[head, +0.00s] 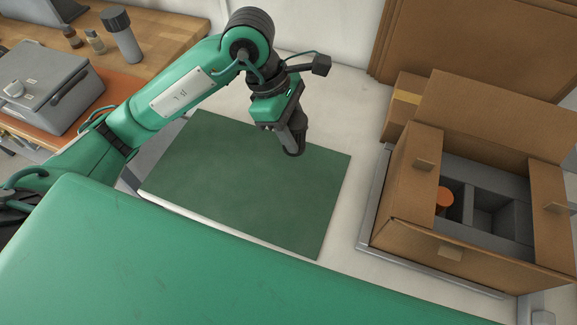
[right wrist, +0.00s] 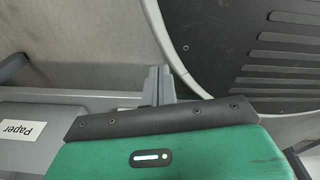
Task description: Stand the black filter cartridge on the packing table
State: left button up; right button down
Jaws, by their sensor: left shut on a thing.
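My left gripper (head: 291,138) is shut on a dark thing (head: 297,152), over the right part of the green mat (head: 220,170) on the pale packing table (head: 340,95). Only a small dark end of this thing shows at the fingertips; it looks like the black filter cartridge, but most of it is hidden by the gripper. I cannot tell whether it touches the mat. My right gripper (right wrist: 158,86) shows in the right wrist view with its grey fingers together and nothing between them.
An open cardboard box (head: 400,232) with grey dividers and an orange-topped thing (head: 444,197) stands right of the mat. The mat is otherwise clear.

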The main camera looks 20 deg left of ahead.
pick_arm(q)
notch_tip(320, 180, down, 11)
jog(key=shift+r+p, duration=0.15)
jog(key=shift+p, duration=0.25)
notch_tip(320, 180, down, 4)
jog(key=shift+r, duration=0.2)
jog(key=shift+f, duration=0.15)
pick_arm(e)
jog(key=shift+s+d+r, duration=0.1)
jog(key=shift+s+d, duration=0.05)
jog(key=shift+s, duration=0.7)
pick_arm(q)
jog(key=shift+f, duration=0.2)
jog(key=o, duration=1)
pick_arm(e)
jog(key=shift+w+a, duration=0.2)
jog(key=shift+w, duration=0.25)
pick_arm(q)
jog(key=shift+r, duration=0.1)
